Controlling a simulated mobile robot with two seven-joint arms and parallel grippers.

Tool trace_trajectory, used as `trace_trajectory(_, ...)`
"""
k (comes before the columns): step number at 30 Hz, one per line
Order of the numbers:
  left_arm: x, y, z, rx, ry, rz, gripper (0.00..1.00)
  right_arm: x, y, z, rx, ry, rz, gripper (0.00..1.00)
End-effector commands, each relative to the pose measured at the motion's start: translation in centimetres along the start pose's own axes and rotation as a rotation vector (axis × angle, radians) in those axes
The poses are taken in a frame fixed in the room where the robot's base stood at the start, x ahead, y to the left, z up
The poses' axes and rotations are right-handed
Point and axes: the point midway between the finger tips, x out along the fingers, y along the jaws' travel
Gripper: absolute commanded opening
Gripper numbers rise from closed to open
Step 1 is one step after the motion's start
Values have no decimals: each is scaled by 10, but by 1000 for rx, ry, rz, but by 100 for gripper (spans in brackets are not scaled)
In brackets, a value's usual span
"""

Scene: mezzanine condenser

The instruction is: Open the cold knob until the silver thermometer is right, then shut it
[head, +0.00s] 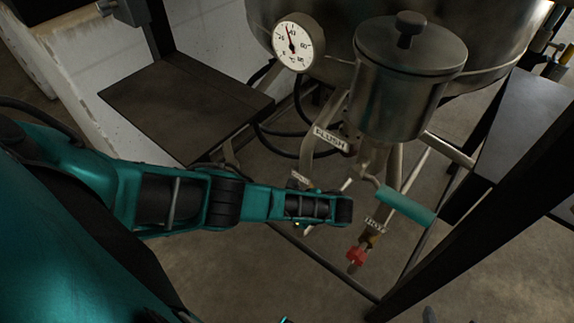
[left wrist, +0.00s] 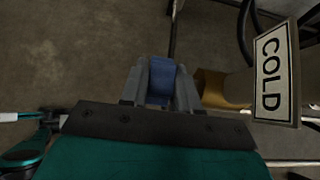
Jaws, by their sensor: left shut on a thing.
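The silver-rimmed thermometer (head: 293,43) faces me at the upper middle of the head view. Its needle points nearly straight up, leaning slightly left; the small numbers are hard to read. The blue cold knob (left wrist: 160,82) sits between the fingers of my left gripper (left wrist: 161,84), which is shut on it. A COLD label (left wrist: 272,75) stands to the right of the knob on brass fittings. In the head view my left wrist hides most of the knob and gripper. My right gripper cannot be made out in either view.
A lidded metal pot (head: 405,85) stands in front of the large vessel. Below it are a FLUSH label (head: 331,139), a teal-handled lever (head: 405,205) and a red knob (head: 357,255). A dark shelf (head: 185,105) is at left. Dark frame posts stand at right.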

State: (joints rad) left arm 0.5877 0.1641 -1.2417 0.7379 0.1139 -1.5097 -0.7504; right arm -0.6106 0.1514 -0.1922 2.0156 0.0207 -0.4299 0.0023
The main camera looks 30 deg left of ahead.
Motion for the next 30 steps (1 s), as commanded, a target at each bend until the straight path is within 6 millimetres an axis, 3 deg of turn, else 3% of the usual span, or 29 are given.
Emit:
trace_trajectory(9, 2, 0, -8, 2, -261, 2, 0, 19, -12, 2, -1, 30, -34, 79)
trace_trajectory(15, 2, 0, -7, 1, -374, 1, 0, 28, -11, 16, -1, 29, -31, 79)
trace_trajectory(30, 0, 0, -5, 1, -463, 1, 0, 34, -10, 28, 7, 23, -28, 79)
